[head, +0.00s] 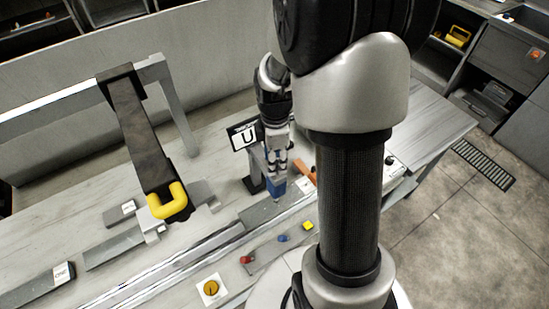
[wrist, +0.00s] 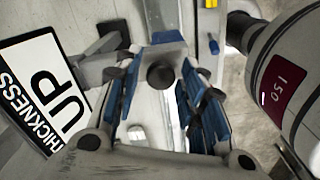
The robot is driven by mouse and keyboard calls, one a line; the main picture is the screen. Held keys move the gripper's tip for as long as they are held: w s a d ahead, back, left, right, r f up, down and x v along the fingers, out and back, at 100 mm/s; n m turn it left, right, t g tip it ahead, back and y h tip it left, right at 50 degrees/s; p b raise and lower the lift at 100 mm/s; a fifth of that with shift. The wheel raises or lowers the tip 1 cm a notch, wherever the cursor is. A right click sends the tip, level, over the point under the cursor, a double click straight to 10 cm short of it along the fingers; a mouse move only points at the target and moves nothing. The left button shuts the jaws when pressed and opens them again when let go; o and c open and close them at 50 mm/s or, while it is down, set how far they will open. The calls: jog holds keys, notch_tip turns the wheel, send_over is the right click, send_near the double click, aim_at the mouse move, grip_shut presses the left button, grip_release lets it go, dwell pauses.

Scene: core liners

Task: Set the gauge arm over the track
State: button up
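The gauge arm appears to be the dark bar (head: 140,130) with a yellow handle (head: 168,203). It hangs from a grey frame (head: 175,105) in the left of the head view, its handle end low over the bench parts. The track appears to be the long pale metal rail (head: 190,257) running diagonally across the bench. My gripper (head: 276,178) is well to the right of the yellow handle, pointing down beside the small sign. In the wrist view its blue-padded fingers (wrist: 160,85) stand apart, with a dark round knob (wrist: 160,76) between them. Contact with it cannot be told.
A "THICKNESS UP" sign (wrist: 45,90) stands close beside my gripper. Red (head: 247,259), blue (head: 283,238) and yellow (head: 308,226) small parts lie in front of the rail, near an orange knob (head: 211,288). A grey wall (head: 60,75) backs the bench.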

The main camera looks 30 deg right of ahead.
jog(key=shift+o, duration=0.6)
jog(key=shift+r, duration=0.1)
notch_tip(320, 180, up, 12)
dwell(0.4)
jog(key=shift+a, duration=0.1)
